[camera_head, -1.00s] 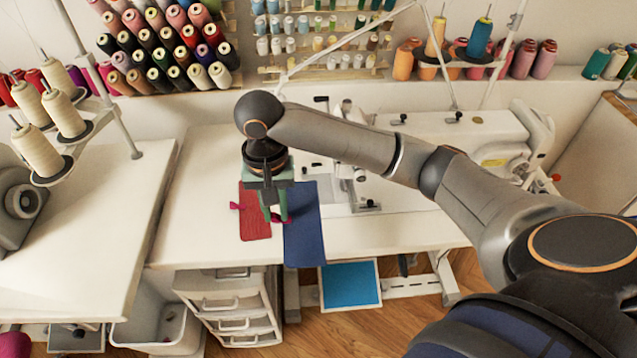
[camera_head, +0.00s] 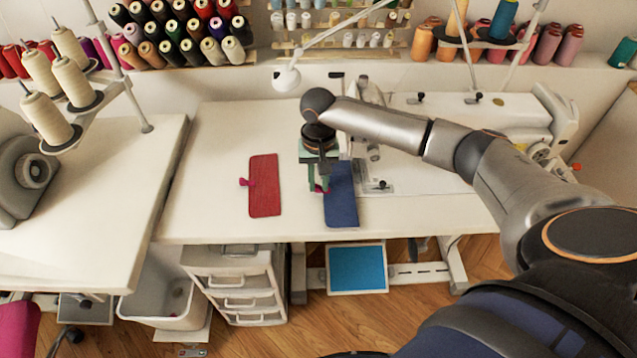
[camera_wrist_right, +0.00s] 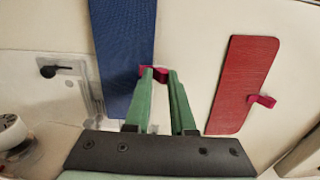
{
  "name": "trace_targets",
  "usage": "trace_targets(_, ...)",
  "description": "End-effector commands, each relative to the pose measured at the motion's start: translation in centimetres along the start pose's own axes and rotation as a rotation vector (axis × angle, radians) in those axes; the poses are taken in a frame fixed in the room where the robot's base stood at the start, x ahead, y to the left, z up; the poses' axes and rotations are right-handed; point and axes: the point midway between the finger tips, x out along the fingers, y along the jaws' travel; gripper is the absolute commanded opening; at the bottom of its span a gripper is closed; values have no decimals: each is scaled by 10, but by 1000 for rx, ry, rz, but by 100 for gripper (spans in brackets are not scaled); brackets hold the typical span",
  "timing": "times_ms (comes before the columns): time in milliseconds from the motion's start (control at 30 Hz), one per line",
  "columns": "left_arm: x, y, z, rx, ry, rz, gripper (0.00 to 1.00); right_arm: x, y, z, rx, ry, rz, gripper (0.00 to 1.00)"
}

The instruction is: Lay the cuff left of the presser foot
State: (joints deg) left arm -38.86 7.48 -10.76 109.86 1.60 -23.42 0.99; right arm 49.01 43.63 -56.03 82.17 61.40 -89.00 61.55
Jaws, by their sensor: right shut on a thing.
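A dark blue cuff (camera_head: 342,196) lies flat on the white sewing table, its right edge close to the machine's metal plate (camera_head: 377,187). It also shows in the wrist view (camera_wrist_right: 125,50). My right gripper (camera_head: 319,187) is shut on the pink tab (camera_wrist_right: 160,71) at the blue cuff's edge; its green fingers (camera_wrist_right: 156,76) are low over the table. A red cuff (camera_head: 264,185) with its own pink tab lies flat to the left, apart from the blue one. The presser foot cannot be made out clearly; my arm covers part of the machine head (camera_head: 372,152). My left gripper is not in view.
A lamp (camera_head: 287,79) hangs behind my right wrist. Thread racks (camera_head: 185,35) stand along the back wall. The white table (camera_head: 215,150) is bare left of the red cuff. Drawers (camera_head: 238,285) and a blue panel (camera_head: 357,268) are below.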

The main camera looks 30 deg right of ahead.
Motion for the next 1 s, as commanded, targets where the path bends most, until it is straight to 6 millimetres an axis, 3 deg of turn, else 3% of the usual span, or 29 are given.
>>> trace_targets(367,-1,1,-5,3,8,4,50,6,0,0,0,0,0,0)
trace_targets(400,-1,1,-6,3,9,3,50,7,0,0,0,0,-1,24)
trace_targets(667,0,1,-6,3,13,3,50,7,0,0,0,0,-1,53)
trace_targets(1000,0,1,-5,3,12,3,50,0,-1,0,-1,2,-2,53)
